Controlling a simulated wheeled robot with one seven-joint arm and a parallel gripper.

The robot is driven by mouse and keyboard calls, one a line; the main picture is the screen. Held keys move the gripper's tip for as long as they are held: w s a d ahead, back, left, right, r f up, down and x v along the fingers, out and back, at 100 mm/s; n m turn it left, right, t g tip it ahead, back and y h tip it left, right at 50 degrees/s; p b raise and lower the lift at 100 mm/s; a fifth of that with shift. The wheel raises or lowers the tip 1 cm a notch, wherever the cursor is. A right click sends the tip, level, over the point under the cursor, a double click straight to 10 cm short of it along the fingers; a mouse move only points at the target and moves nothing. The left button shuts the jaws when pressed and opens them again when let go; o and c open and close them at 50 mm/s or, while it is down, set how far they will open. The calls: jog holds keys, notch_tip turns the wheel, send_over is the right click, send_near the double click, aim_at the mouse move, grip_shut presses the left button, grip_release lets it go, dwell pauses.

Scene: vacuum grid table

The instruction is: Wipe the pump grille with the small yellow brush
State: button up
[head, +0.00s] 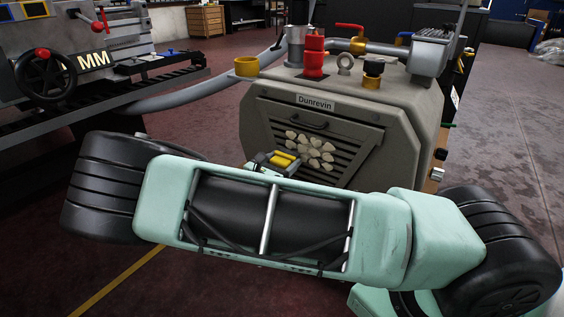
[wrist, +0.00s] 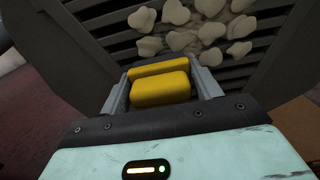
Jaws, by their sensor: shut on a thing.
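The pump grille (head: 347,158) is a slatted dark panel on the front of the grey pump housing labelled Dunrevin, with several pale flat lumps (head: 310,150) clustered on its slats. The slats and lumps also show at the top of the wrist view (wrist: 207,22). My gripper (head: 276,161) is in front of the grille's lower left part. It is shut on the small yellow brush (wrist: 160,87), whose yellow body shows between the jaws. The brush's far side is hidden, so I cannot tell whether it touches the grille. The lumps lie just beyond it, up and to the right.
A red fitting (head: 314,57), a ring, a yellow cup (head: 247,66) and a red-handled valve (head: 350,27) stand on top of the pump. A grey hose (head: 190,97) runs left to a machine with a black handwheel (head: 47,78). Open floor lies to the right.

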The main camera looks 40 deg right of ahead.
jog(key=shift+p+x, duration=0.35)
jog(key=shift+x, duration=0.55)
